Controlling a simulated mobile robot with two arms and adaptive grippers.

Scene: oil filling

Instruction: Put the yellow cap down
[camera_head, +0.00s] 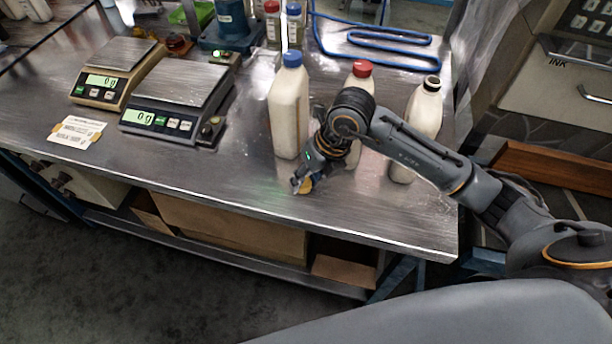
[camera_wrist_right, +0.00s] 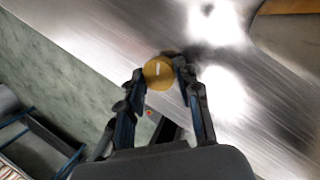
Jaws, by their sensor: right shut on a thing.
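The yellow cap (camera_head: 306,186) is between the fingertips of my right gripper (camera_head: 301,183), low over the front part of the metal table (camera_head: 235,183). In the right wrist view the yellow cap (camera_wrist_right: 158,73) shows as a round disc with a pale mark, gripped by the two fingers of my right gripper (camera_wrist_right: 160,76). I cannot tell whether the cap touches the tabletop. My left gripper is not in view.
A blue-capped bottle (camera_head: 290,110) stands just behind my right gripper. A red-capped bottle (camera_head: 361,72) is partly hidden by my arm, and a dark-topped bottle (camera_head: 427,108) stands farther right. Two scales (camera_head: 180,82) (camera_head: 118,55) are at left. The table's front left is mostly clear.

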